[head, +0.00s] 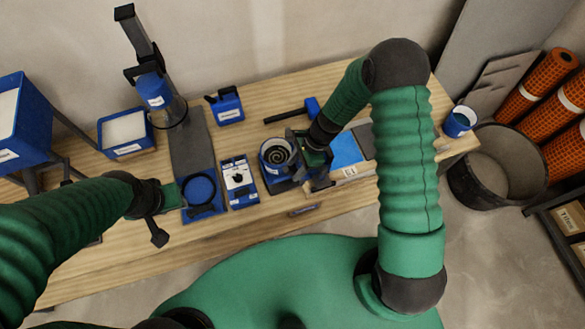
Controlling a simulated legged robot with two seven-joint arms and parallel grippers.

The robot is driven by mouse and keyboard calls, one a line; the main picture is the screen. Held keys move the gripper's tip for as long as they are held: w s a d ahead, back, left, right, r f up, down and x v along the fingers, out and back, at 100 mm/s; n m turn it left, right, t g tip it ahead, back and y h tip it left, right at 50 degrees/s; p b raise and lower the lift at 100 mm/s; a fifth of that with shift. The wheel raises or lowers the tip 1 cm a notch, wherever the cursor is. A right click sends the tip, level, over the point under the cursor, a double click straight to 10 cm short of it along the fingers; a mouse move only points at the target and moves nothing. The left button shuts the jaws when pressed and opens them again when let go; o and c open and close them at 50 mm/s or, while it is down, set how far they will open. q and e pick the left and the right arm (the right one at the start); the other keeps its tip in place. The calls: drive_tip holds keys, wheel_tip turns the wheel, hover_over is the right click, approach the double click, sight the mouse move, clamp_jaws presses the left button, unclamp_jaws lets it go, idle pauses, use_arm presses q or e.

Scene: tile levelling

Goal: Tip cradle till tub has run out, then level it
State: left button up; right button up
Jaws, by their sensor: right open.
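A round blue tub (272,151) with a dark spiral inside a pale rim sits in a blue and black holder, perhaps the cradle (281,182), near the middle of the bench. My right gripper (302,160) is open at the right side of this holder, its dark fingers close to it. I cannot tell whether they touch. My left gripper (170,196) is at the left edge of a blue base with a round dark ring (200,190). Its fingers are too unclear to tell open from shut.
A dark bin (470,185) stands right of the bench.

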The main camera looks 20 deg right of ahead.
drive_tip(key=shift+x, duration=0.9)
drive_tip(key=shift+w+a+f, duration=0.1)
drive_tip(key=shift+a, duration=0.65)
drive_tip(key=c, duration=0.5)
drive_tip(key=shift+d, duration=0.35)
clamp_jaws()
drive_tip(key=shift+d, duration=0.2)
use_arm(q)
drive_tip(key=shift+a, duration=0.25)
drive_tip(key=shift+a, duration=0.25)
use_arm(e)
drive_tip(key=shift+a, duration=0.2)
drive_tip(key=shift+d, duration=0.15)
